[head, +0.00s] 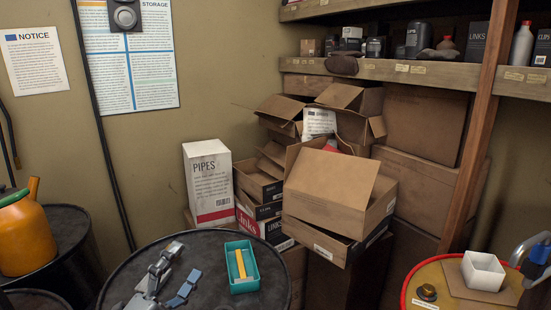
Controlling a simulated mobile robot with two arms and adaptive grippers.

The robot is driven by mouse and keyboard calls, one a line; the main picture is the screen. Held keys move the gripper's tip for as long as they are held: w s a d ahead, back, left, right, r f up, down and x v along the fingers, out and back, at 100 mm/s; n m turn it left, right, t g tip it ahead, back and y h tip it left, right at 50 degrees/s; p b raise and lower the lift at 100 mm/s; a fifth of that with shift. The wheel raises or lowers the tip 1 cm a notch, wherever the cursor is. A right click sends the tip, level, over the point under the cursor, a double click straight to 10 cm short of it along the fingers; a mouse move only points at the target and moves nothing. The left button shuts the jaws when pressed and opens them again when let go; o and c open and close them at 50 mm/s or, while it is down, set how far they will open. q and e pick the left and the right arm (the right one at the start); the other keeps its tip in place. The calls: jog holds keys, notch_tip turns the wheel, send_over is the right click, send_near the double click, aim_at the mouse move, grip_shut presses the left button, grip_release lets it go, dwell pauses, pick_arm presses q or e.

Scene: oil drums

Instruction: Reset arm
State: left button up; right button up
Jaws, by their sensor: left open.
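My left gripper (184,262) is in the lower left of the head view, over the black drum top (215,245). Its two grey-blue fingers are spread, with nothing between them. It is to the left of a teal tray (232,285) and apart from it. A yellow bar-shaped item (240,264) lies in the tray. Part of my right gripper (537,262) shows at the right edge, beside a white square container (484,270). Its fingers are cut off by the frame, so its opening is unclear.
A yellow drum top with a red rim (408,290) holds a brown board (455,280) and a dark cap (427,292). An orange can (25,238) stands on another drum at left. Cardboard boxes (330,185) and a loaded shelf (420,72) fill the back.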

pick_arm(q)
jog(key=s+a+f+n+g+y, duration=0.35)
jog(key=a+f+n+y, duration=0.2)
jog(key=f+n, duration=0.35)
jog(key=s+a+f+n+g+y, duration=0.3)
jog(key=s+a+f+n+y, duration=0.15)
jog(key=f+n+y, duration=0.4)
jog(key=s+d+f+n+g+h, duration=0.25)
jog(key=s+f+g, duration=0.3)
jog(key=s, duration=0.45)
jog(key=s+d+f+n+g+h, duration=0.15)
jog(key=s+d+f+g, duration=0.35)
jog(key=s, duration=0.5)
notch_tip(320, 180, down, 28)
jog(key=s+f, duration=0.1)
jog(key=s, duration=0.1)
jog(key=s+a+f+g, duration=0.1)
jog(key=s+f, duration=0.6)
jog(key=s, duration=0.1)
jog(key=s+a+f, duration=0.2)
jog(key=s+f, duration=0.5)
jog(key=s, duration=0.1)
jog(key=shift+a+f+g, duration=0.25)
jog(key=shift+f+g, duration=0.1)
jog(key=shift+g, duration=0.05)
